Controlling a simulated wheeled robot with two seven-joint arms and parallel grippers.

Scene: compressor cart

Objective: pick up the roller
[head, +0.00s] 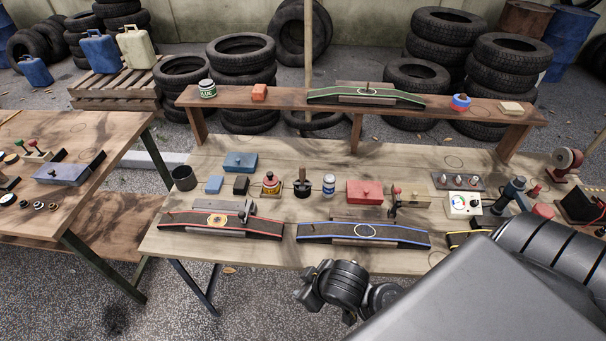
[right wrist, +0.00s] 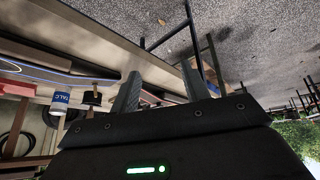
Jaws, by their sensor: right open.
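I cannot tell for certain which thing is the roller. A small tool with a dark upright head and a pale block-like part (head: 395,203) lies at the back edge of the blue-edged board (head: 310,231). Another small grey tool (head: 248,211) rests on the red-edged board (head: 180,222). My right gripper (head: 309,287) is in front of the bench's near edge, apart from both tools. In the right wrist view its two fingers (right wrist: 160,88) are spread with nothing between them. My left gripper is not in view.
The wooden bench (head: 170,245) holds a talc can (head: 329,186), a black round-based item (head: 302,187), a red box (head: 365,192) and a dark cup (head: 184,178). A raised shelf (head: 285,100) runs along the back.

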